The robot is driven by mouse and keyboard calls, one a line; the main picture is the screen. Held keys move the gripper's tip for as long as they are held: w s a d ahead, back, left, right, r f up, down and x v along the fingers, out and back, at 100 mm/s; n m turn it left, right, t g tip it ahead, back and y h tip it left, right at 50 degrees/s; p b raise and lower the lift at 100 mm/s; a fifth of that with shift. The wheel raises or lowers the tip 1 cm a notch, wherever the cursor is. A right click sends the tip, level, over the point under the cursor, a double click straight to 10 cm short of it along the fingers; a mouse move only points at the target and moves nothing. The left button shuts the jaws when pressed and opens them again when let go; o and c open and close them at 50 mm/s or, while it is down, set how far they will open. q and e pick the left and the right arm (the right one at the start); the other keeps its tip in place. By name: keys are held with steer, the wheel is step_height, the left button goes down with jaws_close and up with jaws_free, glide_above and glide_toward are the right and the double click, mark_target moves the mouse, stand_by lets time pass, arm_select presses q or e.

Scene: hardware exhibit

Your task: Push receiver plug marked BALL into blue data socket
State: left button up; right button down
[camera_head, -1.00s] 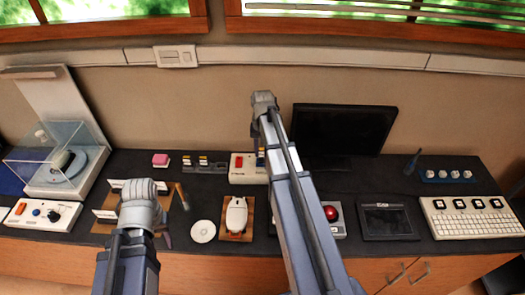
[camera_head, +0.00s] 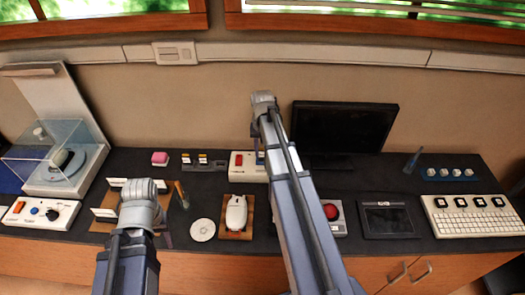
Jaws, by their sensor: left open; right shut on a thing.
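A white box (camera_head: 240,168) with a red switch stands at mid-table. A small blue patch, apparently the blue data socket (camera_head: 260,158), shows at its right end beside my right arm. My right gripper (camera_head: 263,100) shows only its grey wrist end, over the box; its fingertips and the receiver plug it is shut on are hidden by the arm. I cannot read the BALL mark or tell how deep the plug sits. My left gripper (camera_head: 139,190), open, is over the brown board at left; its fingertips are hidden too.
Small plugs with yellow tops (camera_head: 203,159) stand on a dark strip left of the box. A white mouse (camera_head: 236,213), disc (camera_head: 203,230), red trackball (camera_head: 331,211) and tablet (camera_head: 388,219) lie in front. A black monitor (camera_head: 345,128) stands behind right.

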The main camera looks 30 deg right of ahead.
steer(key=shift+f+b, duration=0.45)
stand_by(0.3)
jaws_free()
stand_by(0.5)
steer(key=shift+r, duration=0.1)
steer(key=shift+r+p, duration=3.5)
steer(key=shift+p, duration=0.1)
